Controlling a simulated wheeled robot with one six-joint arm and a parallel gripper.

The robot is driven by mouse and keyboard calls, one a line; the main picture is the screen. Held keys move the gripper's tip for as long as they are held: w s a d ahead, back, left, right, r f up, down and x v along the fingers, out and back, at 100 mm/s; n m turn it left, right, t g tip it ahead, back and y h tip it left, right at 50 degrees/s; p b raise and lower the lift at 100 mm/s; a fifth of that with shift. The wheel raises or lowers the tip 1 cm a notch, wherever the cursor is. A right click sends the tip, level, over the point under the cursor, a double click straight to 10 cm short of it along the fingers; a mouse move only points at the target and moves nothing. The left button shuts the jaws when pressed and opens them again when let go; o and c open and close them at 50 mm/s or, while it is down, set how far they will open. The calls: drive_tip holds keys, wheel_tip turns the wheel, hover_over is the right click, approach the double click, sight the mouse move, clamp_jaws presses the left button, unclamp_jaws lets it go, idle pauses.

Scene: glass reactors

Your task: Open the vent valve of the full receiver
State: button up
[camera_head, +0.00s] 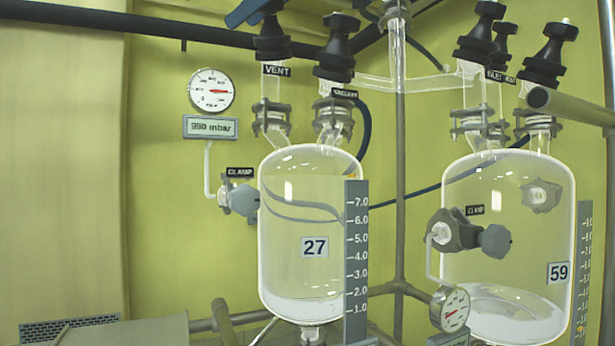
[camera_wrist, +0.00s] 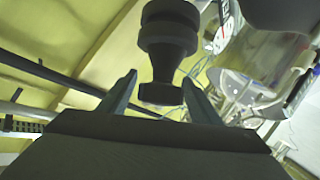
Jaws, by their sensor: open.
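Receiver 27 (camera_head: 300,255) stands left in the head view, with a pale layer at its bottom near the 1.0 mark. Its black vent valve knob (camera_head: 272,40) sits above the VENT label (camera_head: 277,70). A second black-knobbed valve (camera_head: 335,50) is just to its right. Receiver 59 (camera_head: 480,255) at right also shows a pale layer low down. In the wrist view my gripper (camera_wrist: 160,78) is open, with a black stepped knob (camera_wrist: 168,40) between and beyond its fingers. Contact cannot be told. A blue piece at the vent knob's upper left seems to be my finger.
A gauge (camera_head: 211,90) with a 990 mbar display (camera_head: 210,127) hangs left of receiver 27. A clamp knob (camera_head: 243,200) sits at its left side. A vertical pole (camera_head: 400,150) stands between the receivers, and a dark pipe (camera_head: 150,28) crosses the top left.

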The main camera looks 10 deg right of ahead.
drive_tip(key=m+t, duration=0.1)
drive_tip(key=m+t+h, duration=0.1)
drive_tip(key=m+t, duration=0.1)
drive_tip(key=m+t+h, duration=0.1)
drive_tip(key=m+t, duration=0.1)
drive_tip(key=shift+w+d+r, duration=0.35)
drive_tip(key=shift+w+r, duration=0.05)
drive_tip(key=shift+w+d+r+m+t+h+p, duration=0.1)
drive_tip(key=shift+d+m+t+h+p, duration=0.05)
drive_tip(key=shift+m+t+h, duration=0.5)
drive_tip(key=shift+w+d+r+m+t+h+p, duration=0.15)
drive_tip(key=shift+m+t+h, duration=0.2)
drive_tip(key=shift+m+h, duration=0.35)
drive_tip(key=shift+w+d+f+m+t+h+p, duration=0.15)
drive_tip(key=shift+m+t+h, duration=0.35)
drive_tip(key=shift+m, duration=0.35)
drive_tip(key=shift+d+r+m+t+h+p, duration=0.15)
drive_tip(key=shift+m+t+h+p, duration=0.25)
drive_tip(key=shift+m+h, duration=0.6)
drive_tip(key=shift+d+m+t+h, duration=0.25)
drive_tip(key=shift+m+h, duration=0.2)
drive_tip(key=shift+m, duration=0.25)
